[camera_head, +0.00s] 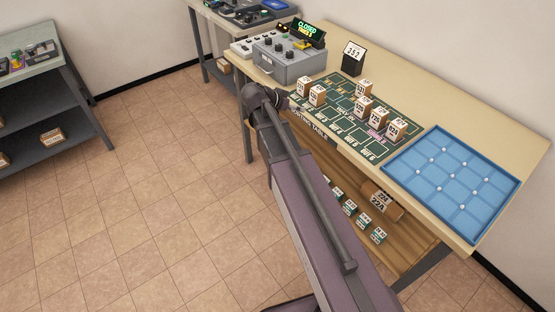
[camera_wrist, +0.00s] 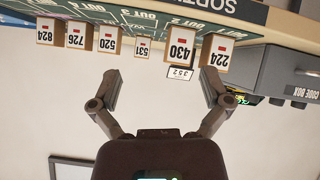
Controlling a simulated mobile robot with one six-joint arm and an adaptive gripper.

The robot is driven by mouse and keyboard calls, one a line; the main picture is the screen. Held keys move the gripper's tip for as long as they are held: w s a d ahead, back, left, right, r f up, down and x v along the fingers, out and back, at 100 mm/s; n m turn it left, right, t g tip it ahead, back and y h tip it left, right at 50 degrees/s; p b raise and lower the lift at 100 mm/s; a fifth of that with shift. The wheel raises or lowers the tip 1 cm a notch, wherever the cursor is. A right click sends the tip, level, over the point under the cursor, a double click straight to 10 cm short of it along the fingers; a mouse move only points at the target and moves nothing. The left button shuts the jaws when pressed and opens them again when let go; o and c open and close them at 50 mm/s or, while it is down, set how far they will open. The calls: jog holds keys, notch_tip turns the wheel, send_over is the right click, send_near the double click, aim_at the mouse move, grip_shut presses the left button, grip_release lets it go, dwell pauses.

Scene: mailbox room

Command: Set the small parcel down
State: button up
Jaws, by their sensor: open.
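Several small numbered brown-and-white parcels stand on the green sorting mat (camera_head: 345,118). Two of them, parcel 224 (camera_wrist: 215,54) and parcel 430 (camera_wrist: 182,45), are nearest my gripper (camera_wrist: 160,92). In the wrist view, which is upside down, my gripper is open with nothing held between its fingers. Parcel 430 shows beyond the gap, and parcel 224 is by the right fingertip; I cannot tell if they touch. Parcels 531 (camera_wrist: 143,47), 520 (camera_wrist: 109,41), 726 (camera_wrist: 77,35) and 824 (camera_wrist: 47,31) stand farther left. In the head view the fingers are partly hidden at the mat's near-left edge.
A grey code box (camera_head: 285,66) with a "CLOSED" display stands left of the mat. A blue compartment tray (camera_head: 450,181) lies at right. The shelf below holds small boxes and a larger parcel (camera_head: 381,199).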

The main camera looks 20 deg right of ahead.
jog(key=s+a+f+n+g+y, duration=0.1)
jog(key=s+a+f+n+y, duration=0.3)
jog(key=s, duration=0.5)
jog(key=s+a+f+n+g+y, duration=0.2)
jog(key=s+a+f+n+y, duration=0.1)
jog(key=s+a+n+y, duration=0.3)
jog(key=s+a+n, duration=0.1)
jog(key=s, duration=0.1)
jog(key=shift+s+a+f+n, duration=0.25)
jog(key=shift+s+f+n, duration=0.05)
jog(key=shift+s+f, duration=0.1)
